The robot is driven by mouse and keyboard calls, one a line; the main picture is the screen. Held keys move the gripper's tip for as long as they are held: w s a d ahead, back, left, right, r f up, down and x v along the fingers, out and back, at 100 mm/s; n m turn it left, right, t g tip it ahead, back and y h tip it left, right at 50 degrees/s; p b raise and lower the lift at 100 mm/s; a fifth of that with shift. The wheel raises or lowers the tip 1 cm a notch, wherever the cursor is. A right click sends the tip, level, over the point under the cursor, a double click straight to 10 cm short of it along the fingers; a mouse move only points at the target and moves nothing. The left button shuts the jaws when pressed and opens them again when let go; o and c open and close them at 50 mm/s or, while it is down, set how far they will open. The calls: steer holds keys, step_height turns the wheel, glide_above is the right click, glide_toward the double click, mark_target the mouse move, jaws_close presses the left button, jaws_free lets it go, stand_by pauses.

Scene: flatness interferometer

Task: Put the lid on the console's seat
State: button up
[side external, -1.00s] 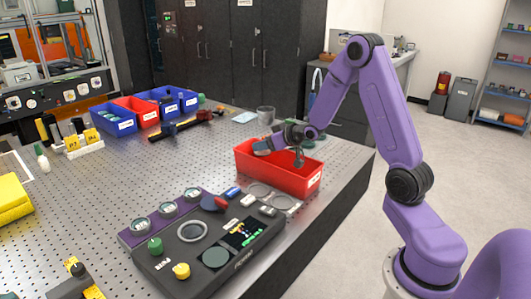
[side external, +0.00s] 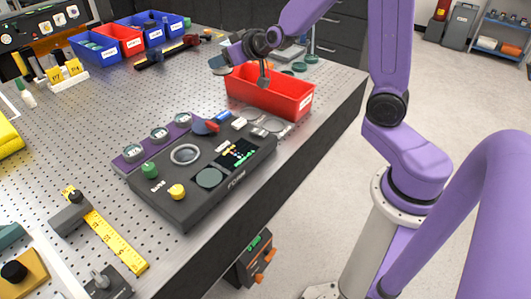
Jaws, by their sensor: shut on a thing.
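The console (side external: 203,160) is a dark grey slab on the perforated table. Its pale-rimmed round ring (side external: 186,154) looks like the seat and appears empty. My gripper (side external: 225,59) is up by the back left end of the red bin, well behind the console. It is shut on a small grey-green round piece, which looks like the lid (side external: 220,66). The fingers are small here, and their exact hold on it is hard to make out.
The red bin (side external: 285,103) stands behind the console's right end. Several green round pieces (side external: 312,59) lie behind it. A purple strip with round dials (side external: 158,135) borders the console. Green (side external: 149,170) and yellow (side external: 177,191) knobs stick up.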

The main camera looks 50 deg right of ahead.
steer(key=d+f+m+g+h, duration=0.15)
steer(key=d+m+h, duration=0.25)
steer(key=d, duration=0.7)
steer(key=d+f+m+g+h, duration=0.1)
steer(key=d+f+m+h, duration=0.15)
steer(key=d, duration=0.85)
steer(key=s+d+f+m+g+h, duration=0.1)
steer(key=s+d+f+m, duration=0.1)
steer(key=d, duration=0.4)
steer(key=s+d+f+m+g+h, duration=0.2)
steer(key=s+d+f, duration=0.1)
steer(key=d, duration=0.3)
steer(key=s+d+f+m+g+h, duration=0.1)
steer(key=s+d+f+m, duration=0.1)
steer(key=d, duration=0.4)
steer(key=shift+s+d+f, duration=0.15)
steer(key=shift+s+f, duration=0.05)
steer(key=shift+s, duration=0.2)
steer(key=shift+s+d+f, duration=0.15)
steer(key=shift+s, duration=0.2)
steer(key=shift+f, duration=2.1)
steer(key=shift+f, duration=0.15)
steer(key=o, duration=1)
